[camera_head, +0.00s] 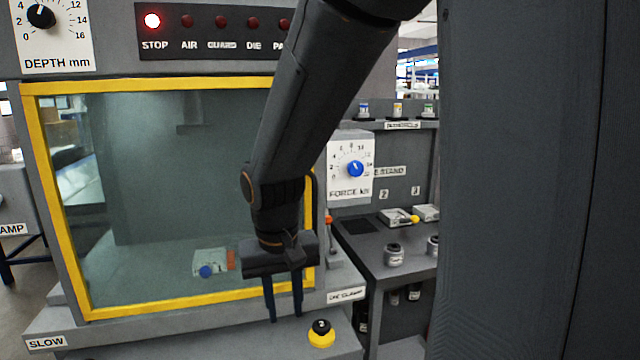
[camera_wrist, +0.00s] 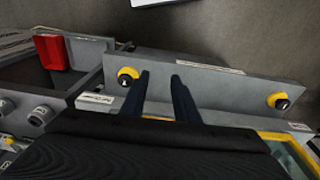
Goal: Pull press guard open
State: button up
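The press guard (camera_head: 165,180) is a clear pane in a yellow frame, and it stands closed across the front of the press. A dark upright bar, possibly its handle, shows at the frame's right edge, mostly hidden by my arm. My gripper (camera_head: 285,316) hangs fingers down in front of the frame's lower right corner. Its two dark fingers are apart with nothing between them, as the wrist view (camera_wrist: 161,75) also shows. A yellow corner of the frame (camera_wrist: 290,150) shows at the lower right of the wrist view. I see no contact with the guard.
A yellow-and-black button (camera_head: 321,333) sits on the front ledge, right of my fingers. The force dial box (camera_head: 350,165) and a side stand (camera_head: 385,245) with small parts are to the right. The STOP lamp (camera_head: 152,21) is lit. A red bin (camera_wrist: 53,52) shows in the wrist view.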

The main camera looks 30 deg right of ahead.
aim_at(314, 194)
jog(key=w+d+r+m+h+p, duration=0.1)
jog(key=w+d+r+m+p, duration=0.1)
jog(key=r, duration=0.5)
jog(key=w+d+r+m+t+h+p, duration=0.1)
jog(key=d+r, duration=0.3)
jog(key=r, duration=0.4)
jog(key=w+d+r+m+p, duration=0.3)
jog(key=w+r+p, duration=0.1)
jog(key=r, duration=0.3)
jog(key=shift+d+r+m+t+h, duration=0.25)
jog(key=shift+d+m+t+h, duration=0.15)
jog(key=p+x, duration=0.1)
jog(key=x, duration=0.6)
jog(key=shift+f, duration=0.15)
grip_shut()
